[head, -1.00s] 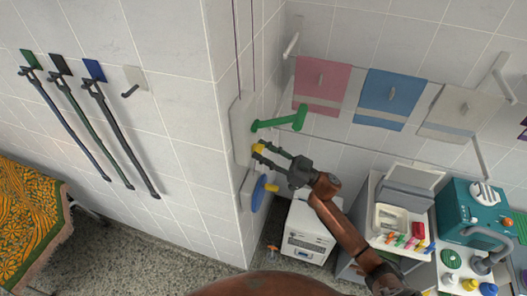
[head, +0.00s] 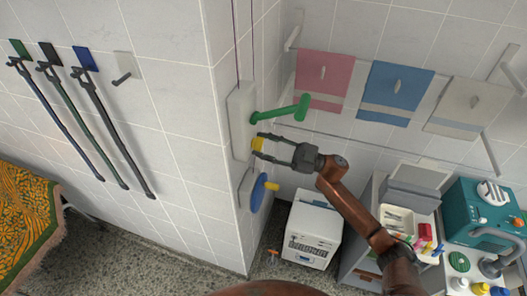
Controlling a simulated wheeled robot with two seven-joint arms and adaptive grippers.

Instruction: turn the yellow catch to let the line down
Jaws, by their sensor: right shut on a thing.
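The yellow catch (head: 257,144) sits on the white plate (head: 241,118) on the side of the wall corner, just below the green crank handle (head: 281,113). My right gripper (head: 262,146) comes from the right with its fingers above and below the catch, shut on it. The fingers partly cover the catch. Two thin purple cords (head: 252,45) run up the wall from the plate. At the right, a pink towel (head: 323,82), a blue towel (head: 395,95) and a pale towel (head: 463,108) hang in a row on the wall rack. My left gripper is not in view.
A blue disc with a yellow knob (head: 258,193) is just below my right gripper. A white box machine (head: 313,230) stands on the floor below. A cart with a tray (head: 397,221) and a teal machine (head: 478,212) are at right.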

